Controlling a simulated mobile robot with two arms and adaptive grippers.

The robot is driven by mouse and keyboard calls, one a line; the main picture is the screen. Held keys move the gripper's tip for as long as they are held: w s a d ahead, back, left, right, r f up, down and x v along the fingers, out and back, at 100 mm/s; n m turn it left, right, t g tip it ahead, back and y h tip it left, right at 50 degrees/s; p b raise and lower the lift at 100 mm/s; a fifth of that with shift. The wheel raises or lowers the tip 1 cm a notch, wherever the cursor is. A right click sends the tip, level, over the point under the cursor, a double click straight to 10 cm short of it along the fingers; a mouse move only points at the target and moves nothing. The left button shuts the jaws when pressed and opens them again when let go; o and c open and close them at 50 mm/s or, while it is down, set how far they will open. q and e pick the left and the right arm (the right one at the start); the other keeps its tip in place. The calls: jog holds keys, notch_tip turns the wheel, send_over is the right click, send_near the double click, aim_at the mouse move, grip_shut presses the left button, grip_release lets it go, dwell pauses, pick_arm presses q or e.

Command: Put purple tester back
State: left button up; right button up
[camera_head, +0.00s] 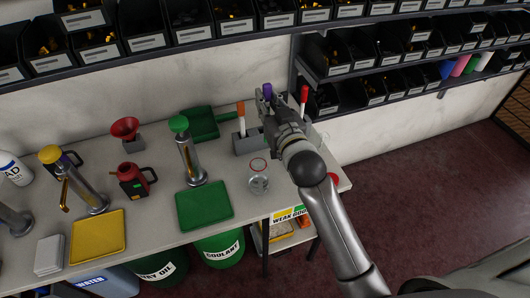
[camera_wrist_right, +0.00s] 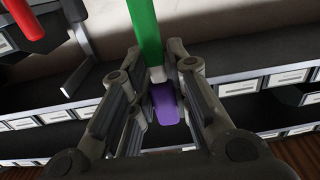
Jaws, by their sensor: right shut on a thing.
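The purple tester (camera_head: 267,89) shows its purple top at my right gripper (camera_head: 270,102) in the head view, above the back of the table. In the right wrist view, its purple part (camera_wrist_right: 165,103) lies between the fingers of my right gripper (camera_wrist_right: 164,90), which is shut on it. The grey holder (camera_head: 246,144) is just below and left of the gripper, partly hidden by it. An orange-topped tester (camera_head: 240,109) and a red-topped tester (camera_head: 304,93) stand upright on either side. My left gripper is not in view.
A glass jar (camera_head: 259,183) stands in front of the holder. Shelves of black bins (camera_head: 375,85) rise behind. In the wrist view, a green bar (camera_wrist_right: 143,30) is close beyond the fingers.

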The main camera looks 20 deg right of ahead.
jog(key=w+d+b, duration=0.1)
jog(key=w+b, duration=0.3)
jog(key=w, duration=0.3)
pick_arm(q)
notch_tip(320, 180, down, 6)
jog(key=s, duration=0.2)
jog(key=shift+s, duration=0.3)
pick_arm(e)
notch_tip(320, 180, down, 10)
jog(key=w, duration=0.1)
jog(key=shift+d, duration=0.2)
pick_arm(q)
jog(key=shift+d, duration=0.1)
pick_arm(e)
jog(key=shift+f+b, duration=0.1)
jog(key=shift+b, duration=0.2)
jog(key=o, duration=0.7)
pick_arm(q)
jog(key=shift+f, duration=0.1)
pick_arm(e)
jog(key=shift+o, duration=0.2)
